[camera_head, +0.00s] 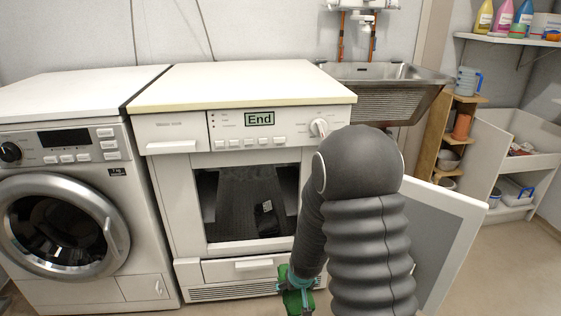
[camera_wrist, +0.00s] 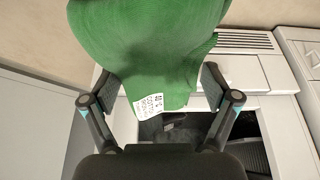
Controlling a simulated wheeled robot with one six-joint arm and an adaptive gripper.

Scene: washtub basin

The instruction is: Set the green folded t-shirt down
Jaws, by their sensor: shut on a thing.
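The green folded t-shirt (camera_wrist: 150,45) fills the upper middle of the wrist view, with a white printed label (camera_wrist: 149,107) at its lower edge. My gripper (camera_wrist: 160,85) is shut on it, one finger on each side of the cloth. In the head view a small part of the green t-shirt (camera_head: 292,300) shows at the bottom, by my gripper (camera_head: 298,283) and in front of the dryer's lower panel. My arm hides most of both there. The cloth is held in the air in the wrist view.
The dryer (camera_head: 240,160) has its door (camera_head: 450,230) swung open to the right, and its display reads "End". A washing machine (camera_head: 70,220) stands left of it. A metal sink (camera_head: 390,90) and wooden shelf (camera_head: 435,140) stand to the right. The dryer's top is clear.

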